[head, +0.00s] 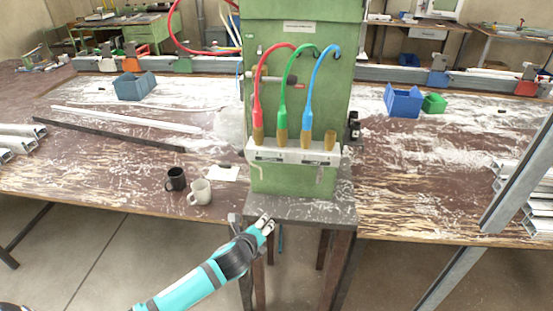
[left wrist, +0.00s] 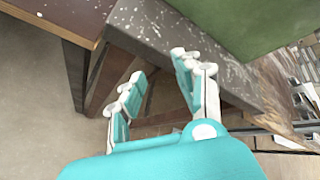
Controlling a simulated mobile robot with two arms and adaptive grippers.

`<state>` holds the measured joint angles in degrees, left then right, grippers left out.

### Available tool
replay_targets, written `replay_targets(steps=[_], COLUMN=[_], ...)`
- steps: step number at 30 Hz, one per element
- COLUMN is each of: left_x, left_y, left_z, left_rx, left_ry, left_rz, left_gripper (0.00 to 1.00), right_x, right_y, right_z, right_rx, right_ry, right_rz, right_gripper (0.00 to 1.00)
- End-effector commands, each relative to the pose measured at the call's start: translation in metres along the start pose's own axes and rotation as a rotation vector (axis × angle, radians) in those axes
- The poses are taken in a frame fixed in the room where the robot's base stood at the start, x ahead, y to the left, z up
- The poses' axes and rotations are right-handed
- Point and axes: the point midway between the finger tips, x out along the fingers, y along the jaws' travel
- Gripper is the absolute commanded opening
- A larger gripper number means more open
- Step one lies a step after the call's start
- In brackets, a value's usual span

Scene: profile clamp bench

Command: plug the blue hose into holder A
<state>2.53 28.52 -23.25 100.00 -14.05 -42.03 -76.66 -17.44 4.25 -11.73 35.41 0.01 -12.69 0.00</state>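The blue hose (head: 316,85) arcs out of the green cabinet (head: 300,45) and hangs down to a brass fitting (head: 306,140) on the white holder bar (head: 290,155). The red hose (head: 257,90) and green hose (head: 284,90) end at brass fittings to its left. A brass fitting at the right (head: 330,141) has no hose on it. The bar's labels are too small to read, so I cannot tell which holder is A. My left gripper (head: 251,221) is open and empty, below the holder bar at the stand's front edge. It also shows in the left wrist view (left wrist: 158,68).
The cabinet stands on a dark stand (head: 315,210) at a gap in the workbench. A black mug (head: 176,180) and a white mug (head: 200,192) stand on the bench to the left. Metal profiles (head: 520,175) are at the right. Blue bins (head: 403,101) lie further back.

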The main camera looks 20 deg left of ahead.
Motion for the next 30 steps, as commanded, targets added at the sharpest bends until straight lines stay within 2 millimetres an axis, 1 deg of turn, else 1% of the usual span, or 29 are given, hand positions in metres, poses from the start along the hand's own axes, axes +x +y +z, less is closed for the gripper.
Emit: replay_targets(steps=[1,2,3,5,6,8,9,10,12,15,17,20,23,30], left_x=[-0.015,-0.025,-0.040,-0.066,-0.084,-0.110,-0.127,-0.138,-0.161,-0.182,-0.188,-0.186,-0.175,-0.135], left_y=[-0.038,-0.059,-0.085,-0.121,-0.142,-0.169,-0.183,-0.192,-0.208,-0.221,-0.226,-0.231,-0.238,-0.261], left_z=[0.018,0.026,0.038,0.052,0.060,0.070,0.075,0.078,0.084,0.088,0.090,0.092,0.095,0.104], left_rx=[0.115,0.187,0.285,0.428,0.516,0.634,0.704,0.750,0.837,0.918,0.942,0.955,0.954,0.950], left_ry=[-0.035,-0.057,-0.092,-0.147,-0.187,-0.244,-0.280,-0.305,-0.355,-0.403,-0.417,-0.427,-0.427,-0.425], left_rz=[-0.066,-0.100,-0.143,-0.200,-0.234,-0.275,-0.298,-0.312,-0.336,-0.355,-0.361,-0.362,-0.361,-0.360], left_gripper=[0.33,0.33,0.33,0.33,0.33,0.33,0.33,0.33,0.33,0.33,0.33,0.33,0.33,0.33], right_x=[0.001,0.001,0.001,0.002,0.002,0.002,0.002,0.003,0.003,0.003,0.002,0.000,-0.003,-0.014], right_y=[-0.002,-0.002,-0.002,-0.002,-0.001,0.001,0.002,0.004,0.006,0.009,0.009,0.009,0.009,0.009], right_z=[-0.001,-0.001,-0.001,-0.001,-0.002,-0.002,-0.002,-0.002,-0.003,-0.002,-0.002,-0.003,-0.004,-0.005], right_rx=[0.001,0.002,0.002,0.002,0.003,0.004,0.004,0.005,0.005,0.005,0.004,0.004,0.004,0.001], right_ry=[0.001,0.001,0.002,0.002,0.003,0.004,0.004,0.004,0.005,0.005,0.005,0.006,0.006,0.007], right_rz=[-0.002,-0.002,-0.003,-0.002,-0.001,0.001,0.003,0.005,0.008,0.011,0.012,0.012,0.012,0.010], right_gripper=[0.40,0.40,0.40,0.40,0.40,0.40,0.40,0.40,0.40,0.40,0.40,0.40,0.40,0.40])
